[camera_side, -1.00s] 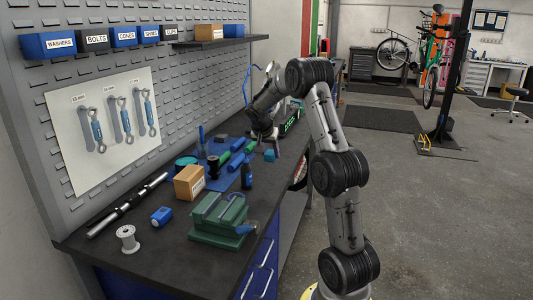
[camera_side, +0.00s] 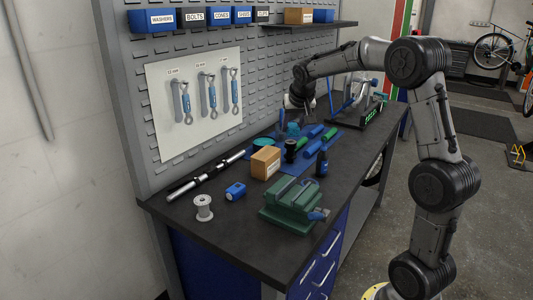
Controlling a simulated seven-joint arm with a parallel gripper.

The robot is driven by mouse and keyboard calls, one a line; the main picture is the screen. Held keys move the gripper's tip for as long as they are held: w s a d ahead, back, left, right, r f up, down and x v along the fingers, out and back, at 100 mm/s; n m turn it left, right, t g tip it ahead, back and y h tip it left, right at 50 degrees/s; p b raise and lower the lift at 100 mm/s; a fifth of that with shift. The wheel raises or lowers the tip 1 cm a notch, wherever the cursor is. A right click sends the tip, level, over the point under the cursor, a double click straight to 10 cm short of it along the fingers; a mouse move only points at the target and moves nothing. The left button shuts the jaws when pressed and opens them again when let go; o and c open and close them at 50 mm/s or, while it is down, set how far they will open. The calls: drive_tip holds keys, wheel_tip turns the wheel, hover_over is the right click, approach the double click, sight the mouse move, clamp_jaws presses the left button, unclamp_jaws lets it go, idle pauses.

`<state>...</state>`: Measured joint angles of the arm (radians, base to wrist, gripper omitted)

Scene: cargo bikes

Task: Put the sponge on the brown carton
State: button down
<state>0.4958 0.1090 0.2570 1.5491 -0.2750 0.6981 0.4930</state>
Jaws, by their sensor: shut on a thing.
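The brown carton (camera_side: 265,163) stands upright on the dark workbench, left of centre in the side view, with a white label on one face. My gripper (camera_side: 297,113) is above the bench, behind the carton and a little to its right, pointing down. It is shut on the small blue sponge (camera_side: 293,129), which shows just below the fingers. The fingers are small and dark here, so the exact grip is hard to see. The sponge is apart from the carton.
The pegboard (camera_side: 210,60) and shelf (camera_side: 310,27) rise behind.

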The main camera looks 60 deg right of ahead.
drive_tip(key=shift+w+a+r, duration=0.3)
drive_tip(key=shift+w+a, duration=0.1)
drive_tip(key=shift+a, duration=0.3)
approach(265, 150)
drive_tip(key=shift+w+d+f, duration=0.3)
drive_tip(key=shift+w+d, duration=0.1)
drive_tip(key=shift+d, duration=0.1)
drive_tip(key=shift+w+d+f, duration=0.35)
drive_tip(key=shift+w+d, duration=0.05)
drive_tip(key=shift+d, duration=0.15)
drive_tip(key=shift+w+f, duration=0.1)
drive_tip(key=shift+f, duration=1.55)
drive_tip(key=shift+c, duration=1.8)
unclamp_jaws()
drive_tip(key=shift+f, duration=0.1)
